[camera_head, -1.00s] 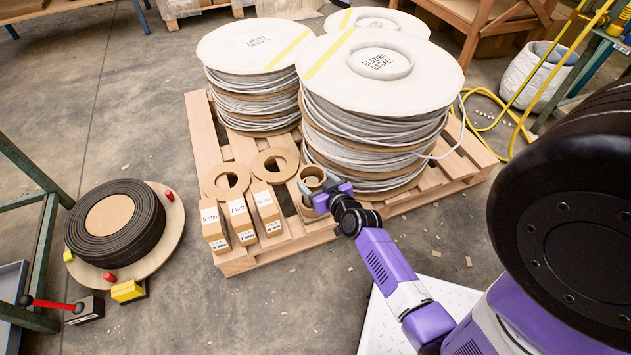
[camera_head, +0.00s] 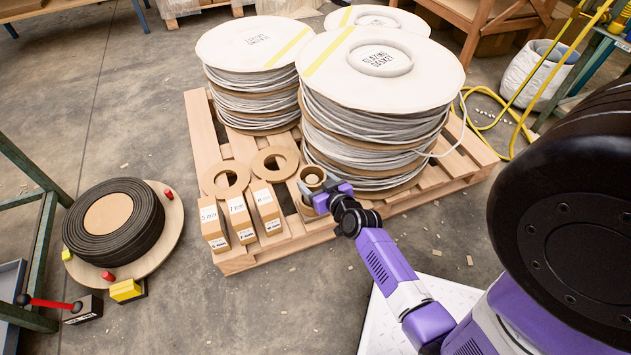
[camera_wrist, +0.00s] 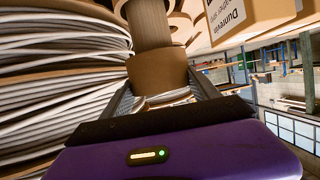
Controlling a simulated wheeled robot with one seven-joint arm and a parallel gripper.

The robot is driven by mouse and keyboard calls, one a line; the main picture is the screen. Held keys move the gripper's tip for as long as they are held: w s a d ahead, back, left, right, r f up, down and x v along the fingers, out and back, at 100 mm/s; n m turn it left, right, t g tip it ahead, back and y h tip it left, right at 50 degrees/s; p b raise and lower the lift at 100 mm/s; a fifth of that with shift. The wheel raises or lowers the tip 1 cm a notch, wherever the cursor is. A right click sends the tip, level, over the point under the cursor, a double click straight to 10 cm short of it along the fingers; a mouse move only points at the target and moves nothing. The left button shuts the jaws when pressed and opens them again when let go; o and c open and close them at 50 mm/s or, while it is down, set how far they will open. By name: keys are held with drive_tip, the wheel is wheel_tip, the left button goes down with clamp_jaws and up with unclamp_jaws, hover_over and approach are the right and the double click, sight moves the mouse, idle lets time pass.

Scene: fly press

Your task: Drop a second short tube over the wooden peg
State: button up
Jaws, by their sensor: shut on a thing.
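My gripper (camera_head: 326,196) is at the front right of the pallet, shut on a short brown cardboard tube (camera_head: 303,172). In the wrist view the tube (camera_wrist: 158,73) sits between the two fingers. The wooden peg (camera_wrist: 150,24) shows as a narrower striped cylinder beyond the tube, in line with it. In the head view a pale round end, seemingly the peg top (camera_head: 312,180), shows inside the tube's mouth. The tube looks to be around the peg's top; how far down it sits I cannot tell.
Large cable reels (camera_head: 430,75) stand on the wooden pallet (camera_head: 200,125) close behind the tube. Two flat cardboard rings (camera_head: 274,153) and several small boxes (camera_head: 239,216) are to its left. A black coil (camera_head: 78,228) lies on a round board farther left. Open floor lies in front.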

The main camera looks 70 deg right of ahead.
drive_tip(key=o, duration=1.4)
drive_tip(key=shift+o, duration=0.6)
drive_tip(key=shift+r+p, duration=3.85)
drive_tip(key=shift+r, duration=0.2)
